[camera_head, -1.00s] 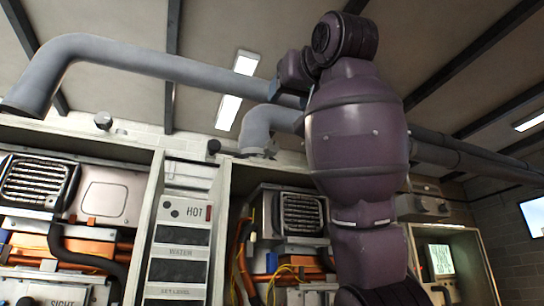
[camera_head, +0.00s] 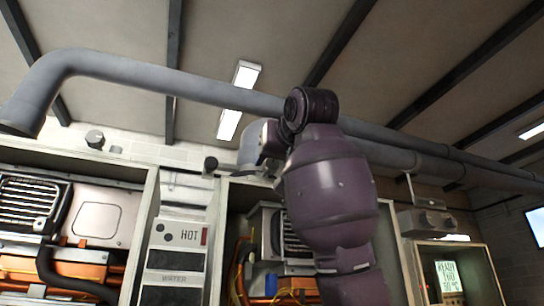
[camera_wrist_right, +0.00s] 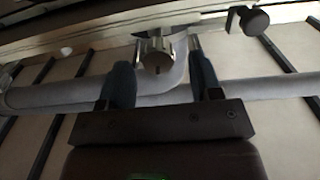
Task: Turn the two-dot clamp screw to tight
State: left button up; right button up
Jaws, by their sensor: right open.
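My right gripper (camera_head: 268,148) is up by the bent grey pipe (camera_head: 252,152) above the middle heater, partly hidden by its own arm in the head view. In the right wrist view the right gripper (camera_wrist_right: 160,66) is open, its two dark fingers apart with nothing between them. A shiny metal clamp-like fitting with a round end (camera_wrist_right: 156,52) shows beyond the fingers, in front of the pipe bend. A dark knob (camera_wrist_right: 254,20) is to its right; it also shows in the head view (camera_head: 210,164). No dot marks are readable. My left gripper is not in view.
A pale round knob (camera_head: 95,138) stands above the left heater. A long grey pipe (camera_head: 180,85) runs under the ceiling beams. A lit display (camera_head: 449,274) is at right.

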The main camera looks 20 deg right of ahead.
jog(key=shift+w, duration=0.95)
jog(key=c, duration=0.9)
jog(key=shift+c, duration=0.2)
